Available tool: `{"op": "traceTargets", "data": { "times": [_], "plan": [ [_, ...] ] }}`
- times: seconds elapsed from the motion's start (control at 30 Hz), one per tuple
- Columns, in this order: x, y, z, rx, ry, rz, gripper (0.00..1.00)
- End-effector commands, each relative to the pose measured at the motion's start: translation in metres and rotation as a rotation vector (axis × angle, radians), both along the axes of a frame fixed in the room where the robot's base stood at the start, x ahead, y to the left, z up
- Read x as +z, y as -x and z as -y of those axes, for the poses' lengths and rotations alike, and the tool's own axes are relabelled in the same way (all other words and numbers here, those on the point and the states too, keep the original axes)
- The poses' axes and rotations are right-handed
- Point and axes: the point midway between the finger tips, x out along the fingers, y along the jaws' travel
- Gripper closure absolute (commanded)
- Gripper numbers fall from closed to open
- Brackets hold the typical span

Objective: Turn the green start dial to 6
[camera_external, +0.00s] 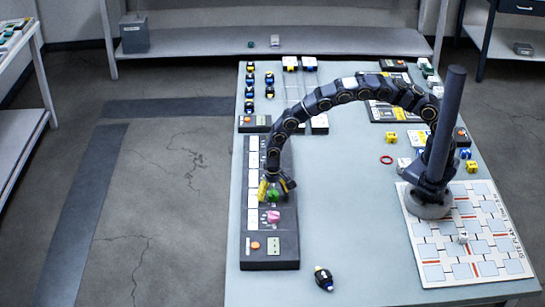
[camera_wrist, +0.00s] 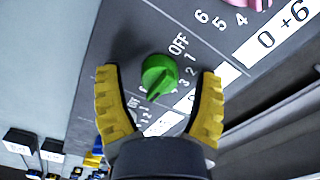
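The green start dial (camera_wrist: 158,77) sits on a dark grey panel (camera_wrist: 110,30), with OFF, 1, 2 and 3 printed near it in the wrist view. Its raised grip runs toward the bottom of that view; I cannot tell which mark it points at. The dial also shows in the external view (camera_external: 273,195). My gripper (camera_wrist: 160,72) has its two yellow fingers spread, one on each side of the dial, with gaps between them and it. In the external view, my gripper (camera_external: 276,184) is low over the panel at the dial. The marks below the dial are partly hidden.
A pink dial (camera_external: 273,216) is beside the green one on the same panel, with an orange button (camera_external: 255,246) nearer the panel's front end. The table's middle (camera_external: 335,210) is clear.

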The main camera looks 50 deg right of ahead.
Motion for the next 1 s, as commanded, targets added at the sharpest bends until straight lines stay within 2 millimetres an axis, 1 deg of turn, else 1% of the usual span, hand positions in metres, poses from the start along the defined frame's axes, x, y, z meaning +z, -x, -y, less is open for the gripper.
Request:
{"op": "traceTargets", "data": {
  "times": [0.27,0.37,0.47,0.57,0.83,0.9,1.0],
  "plan": [
    [0.002,-0.001,0.000,0.000,0.000,0.001,0.33],
    [0.008,-0.001,0.000,0.000,-0.001,0.003,0.33],
    [0.019,-0.001,0.000,0.000,-0.001,0.003,0.33],
    [0.035,0.000,0.000,0.000,0.000,0.002,0.33],
    [0.094,-0.001,-0.001,0.001,-0.003,0.006,0.33],
    [0.106,-0.001,-0.001,0.000,-0.003,0.005,0.33],
    [0.116,0.000,0.000,0.000,0.000,0.000,0.33]
  ]
}}
